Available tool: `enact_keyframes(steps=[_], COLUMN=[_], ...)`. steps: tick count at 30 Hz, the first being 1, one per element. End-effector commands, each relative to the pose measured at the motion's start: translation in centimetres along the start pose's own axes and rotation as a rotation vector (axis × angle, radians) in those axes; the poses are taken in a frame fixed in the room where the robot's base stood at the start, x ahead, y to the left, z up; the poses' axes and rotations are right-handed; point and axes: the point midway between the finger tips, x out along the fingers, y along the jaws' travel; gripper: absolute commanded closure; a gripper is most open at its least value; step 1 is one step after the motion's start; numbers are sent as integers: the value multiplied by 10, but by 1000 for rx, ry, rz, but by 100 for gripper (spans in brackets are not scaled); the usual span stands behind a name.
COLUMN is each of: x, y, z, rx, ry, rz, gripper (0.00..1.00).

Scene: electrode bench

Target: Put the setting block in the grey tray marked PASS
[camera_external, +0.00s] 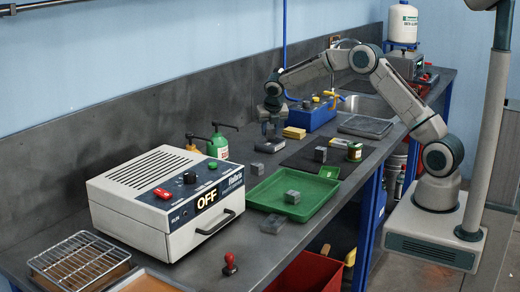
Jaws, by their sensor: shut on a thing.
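My gripper (271,133) points straight down over the back part of the bench, left of the blue box. It is shut on a small grey block (268,145), at or just above the bench top; I cannot tell whether the two touch. I cannot tell by markings whether this is the setting block, as other grey blocks look alike. A dark grey tray (365,126) lies to the right, near the sink, and looks empty. No PASS marking can be read on it at this size.
A green tray (262,200) holds a grey block (292,197). Other grey blocks (320,154) stand on the bench. A yellow block (294,132) and a blue box (312,116) are right of my gripper.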

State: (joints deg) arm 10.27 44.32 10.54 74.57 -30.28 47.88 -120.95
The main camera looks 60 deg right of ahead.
Motion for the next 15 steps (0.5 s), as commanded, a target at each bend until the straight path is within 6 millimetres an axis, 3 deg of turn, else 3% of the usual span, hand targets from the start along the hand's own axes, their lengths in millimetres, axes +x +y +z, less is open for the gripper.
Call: enact_keyframes(steps=[7,15], x=[30,33], y=[-1,-1], z=[-13,-14], rx=[-1,1], ry=[3,0], rz=[-3,0], gripper=[100,100])
